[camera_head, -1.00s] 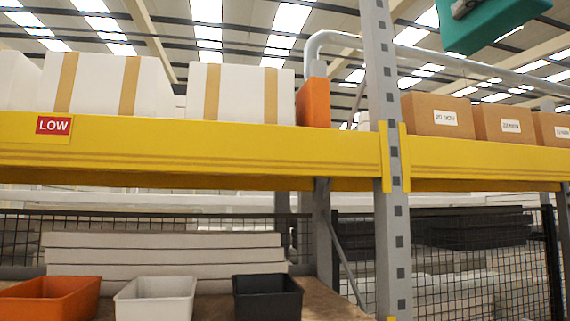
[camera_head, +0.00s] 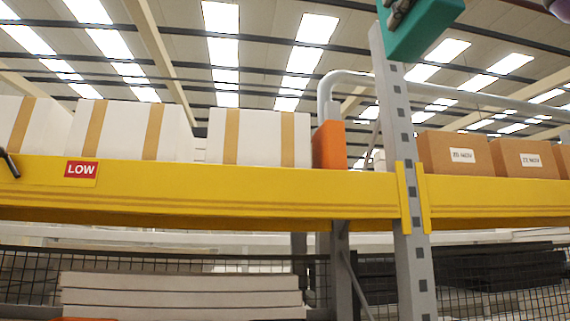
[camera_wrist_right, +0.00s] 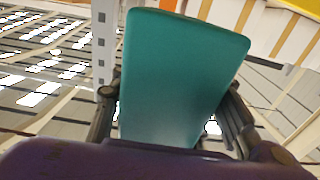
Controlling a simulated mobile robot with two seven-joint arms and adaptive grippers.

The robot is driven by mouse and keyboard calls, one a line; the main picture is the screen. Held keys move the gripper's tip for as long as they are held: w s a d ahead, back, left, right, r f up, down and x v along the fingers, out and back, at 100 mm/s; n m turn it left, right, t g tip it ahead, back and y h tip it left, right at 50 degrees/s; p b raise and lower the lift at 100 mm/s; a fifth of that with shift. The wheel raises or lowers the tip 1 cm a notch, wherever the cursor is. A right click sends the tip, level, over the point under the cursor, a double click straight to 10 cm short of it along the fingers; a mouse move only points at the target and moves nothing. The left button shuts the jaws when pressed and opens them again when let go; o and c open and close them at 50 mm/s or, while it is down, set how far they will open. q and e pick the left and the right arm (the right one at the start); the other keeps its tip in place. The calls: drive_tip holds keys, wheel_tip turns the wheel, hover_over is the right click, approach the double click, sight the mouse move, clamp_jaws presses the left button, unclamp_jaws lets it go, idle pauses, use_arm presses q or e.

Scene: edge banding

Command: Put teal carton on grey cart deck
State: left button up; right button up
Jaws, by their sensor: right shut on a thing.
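The teal carton (camera_head: 425,25) is at the top of the head view, held high in front of the rack upright. In the right wrist view the carton (camera_wrist_right: 180,75) lies between the two dark fingers of my right gripper (camera_wrist_right: 172,115), which is shut on it. In the head view only a small part of my right gripper (camera_head: 396,12) shows at the carton's upper left. A dark piece at the left edge of the head view may be the tip of my left gripper (camera_head: 8,163); its state is unclear. No grey cart deck is in view.
A yellow rack beam (camera_head: 220,195) with a red LOW label (camera_head: 81,170) carries white taped boxes (camera_head: 125,130), an orange block (camera_head: 329,145) and brown boxes (camera_head: 455,152). A grey upright (camera_head: 405,180) stands behind the carton. Flat white stacked boards (camera_head: 180,295) lie below.

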drive_tip(key=w+a+f+n+y, duration=0.2)
drive_tip(key=w+a+f+y, duration=0.1)
drive_tip(key=w+a+f, duration=1.25)
drive_tip(key=w+a+f+n+g+y, duration=0.1)
drive_tip(key=w+a+f, duration=0.15)
drive_tip(key=f, duration=0.85)
drive_tip(key=w+a+f+y, duration=0.1)
drive_tip(key=w+f, duration=0.2)
drive_tip(key=f, duration=0.8)
drive_tip(key=s+d+f, duration=0.1)
drive_tip(key=s+f, duration=0.1)
drive_tip(key=f, duration=0.8)
drive_tip(key=s+f, duration=0.2)
drive_tip(key=f, duration=0.9)
drive_tip(key=s+d+f+m+h, duration=0.1)
drive_tip(key=s+d+f+h, duration=0.1)
drive_tip(key=f, duration=0.8)
drive_tip(key=s+d+f+m+h, duration=0.1)
drive_tip(key=s+d+f, duration=0.4)
drive_tip(key=f, duration=0.5)
drive_tip(key=s+d+f+m+t+h, duration=0.1)
drive_tip(key=s+d+f+m+h, duration=0.1)
drive_tip(key=s+f, duration=0.4)
wheel_tip(320, 180, down, 5)
drive_tip(key=shift+s+d+r+h, duration=0.1)
drive_tip(key=shift+s+d+h, duration=0.05)
drive_tip(key=shift+d+h, duration=0.7)
